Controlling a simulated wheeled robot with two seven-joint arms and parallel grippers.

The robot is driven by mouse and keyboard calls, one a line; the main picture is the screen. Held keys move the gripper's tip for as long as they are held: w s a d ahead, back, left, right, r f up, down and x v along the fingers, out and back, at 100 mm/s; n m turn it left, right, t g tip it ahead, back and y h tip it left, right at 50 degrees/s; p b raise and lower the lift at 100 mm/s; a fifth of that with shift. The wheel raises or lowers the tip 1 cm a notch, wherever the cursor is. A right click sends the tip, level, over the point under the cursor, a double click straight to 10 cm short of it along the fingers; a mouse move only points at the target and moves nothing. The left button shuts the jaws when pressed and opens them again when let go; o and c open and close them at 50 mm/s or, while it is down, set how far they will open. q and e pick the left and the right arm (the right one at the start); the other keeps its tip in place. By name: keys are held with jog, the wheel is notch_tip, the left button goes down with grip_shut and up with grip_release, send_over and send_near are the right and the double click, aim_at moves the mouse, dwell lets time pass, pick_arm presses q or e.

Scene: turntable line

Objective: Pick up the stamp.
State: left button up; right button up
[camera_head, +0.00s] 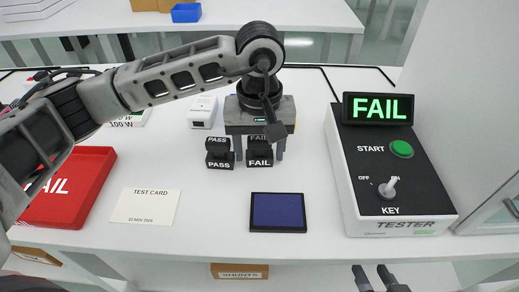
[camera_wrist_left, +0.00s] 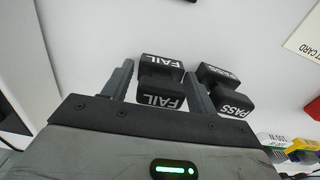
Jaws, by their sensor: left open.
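The black FAIL stamp (camera_head: 259,158) stands on the white table, and it also shows in the left wrist view (camera_wrist_left: 160,82). The black PASS stamp (camera_head: 219,158) stands just left of it; in the left wrist view the PASS stamp (camera_wrist_left: 226,90) lies outside the right-hand finger. My left gripper (camera_head: 259,150) is open, pointing down, with its fingers on either side of the FAIL stamp; gaps show, so it is not gripped. My right gripper (camera_head: 371,272) is at the bottom edge, its two fingertips apart and empty.
A dark blue ink pad (camera_head: 278,211) and a test card (camera_head: 146,206) lie in front of the stamps. A red FAIL tray (camera_head: 92,178) is at left, partly behind my left arm. The tester (camera_head: 400,221), its display reading FAIL (camera_head: 378,108), stands at right. A white box (camera_head: 203,112) is behind.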

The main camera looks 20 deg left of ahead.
aim_at(260, 137)
pick_arm(q)
jog(key=shift+f, duration=0.1)
jog(key=c, duration=0.8)
jog(key=shift+o, duration=0.2)
jog(key=shift+r, duration=0.5)
notch_tip(260, 137, up, 2)
jog(key=shift+r, duration=0.25)
jog(key=s+d+r, duration=0.2)
jog(key=s+r, duration=0.7)
jog(key=s, duration=0.5)
jog(key=shift+r, duration=0.25)
jog(key=shift+o, duration=0.5)
jog(key=shift+d, duration=0.1)
